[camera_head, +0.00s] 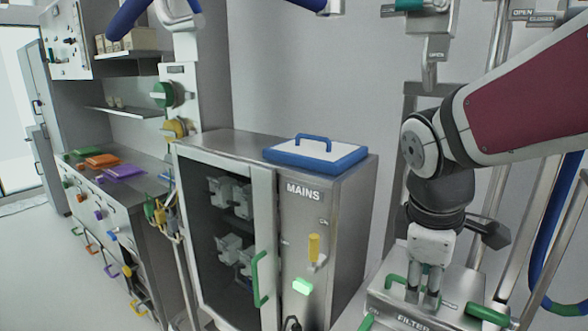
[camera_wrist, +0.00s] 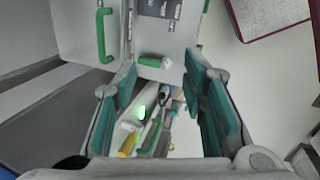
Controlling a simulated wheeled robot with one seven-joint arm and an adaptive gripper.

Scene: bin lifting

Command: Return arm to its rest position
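My gripper (camera_head: 423,290) points down at the lower right of the head view, above or at the steel box labelled FILTER (camera_head: 408,319). That box has green handles on its top. The arm comes in from the right with a maroon upper link. In the wrist view, my gripper's (camera_wrist: 165,90) two teal-padded fingers stand wide apart. No object is clamped between them. A green handle (camera_wrist: 103,35) and a shorter green grip (camera_wrist: 155,62) show ahead of the fingers. I cannot tell whether the fingers touch the box.
The MAINS cabinet (camera_head: 295,240) stands left of my gripper, with a blue-rimmed white lid (camera_head: 315,155) on top and a yellow lever (camera_head: 314,248). A blue hose (camera_head: 560,235) and steel posts stand close on the right. A drawer counter (camera_head: 130,195) lines the left.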

